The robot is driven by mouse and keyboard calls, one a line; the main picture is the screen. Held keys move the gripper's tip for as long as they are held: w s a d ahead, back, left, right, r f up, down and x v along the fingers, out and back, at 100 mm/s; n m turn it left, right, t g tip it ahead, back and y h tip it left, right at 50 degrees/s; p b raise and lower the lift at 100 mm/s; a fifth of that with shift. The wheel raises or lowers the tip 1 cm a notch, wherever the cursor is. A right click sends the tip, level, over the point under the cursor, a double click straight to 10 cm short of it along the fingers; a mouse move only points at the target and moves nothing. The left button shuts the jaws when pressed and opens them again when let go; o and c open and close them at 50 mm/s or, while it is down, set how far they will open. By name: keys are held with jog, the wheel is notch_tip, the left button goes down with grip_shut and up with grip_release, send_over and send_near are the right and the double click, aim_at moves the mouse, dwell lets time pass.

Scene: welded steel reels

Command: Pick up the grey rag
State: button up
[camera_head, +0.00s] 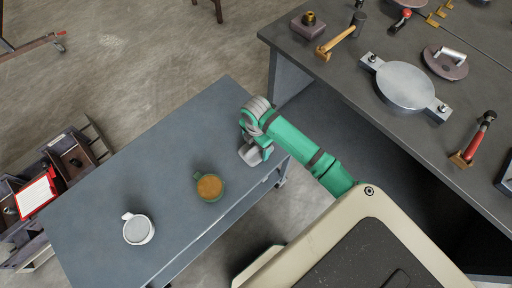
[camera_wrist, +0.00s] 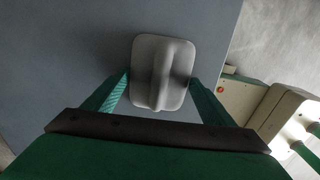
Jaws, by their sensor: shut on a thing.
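The grey rag (camera_wrist: 160,72) is a rounded square of pale grey with a raised ridge down its middle. In the wrist view it lies between the two green fingers of my gripper (camera_wrist: 157,84), which is shut on it. In the head view the rag (camera_head: 249,155) shows at the end of my green arm, over the right part of the blue-grey table (camera_head: 150,170). My gripper (camera_head: 250,147) is partly hidden by the arm there. I cannot tell whether the rag touches the tabletop.
A green mug (camera_head: 209,187) with brown contents and a white mug (camera_head: 138,229) stand on the same table. A dark workbench (camera_head: 340,75) with a hammer (camera_head: 338,42) and steel parts is at upper right. A cart (camera_head: 70,155) stands at left.

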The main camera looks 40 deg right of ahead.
jog(key=shift+r, duration=0.1)
jog(key=shift+r, duration=0.5)
notch_tip(320, 180, up, 2)
jog(key=shift+r, duration=0.1)
jog(key=s+a+r, duration=0.8)
jog(key=s+r, duration=0.1)
jog(key=s, duration=0.2)
jog(key=shift+a+r, duration=0.35)
jog(key=shift+a, duration=0.05)
jog(key=shift+o, duration=1.1)
jog(key=shift+c, duration=0.4)
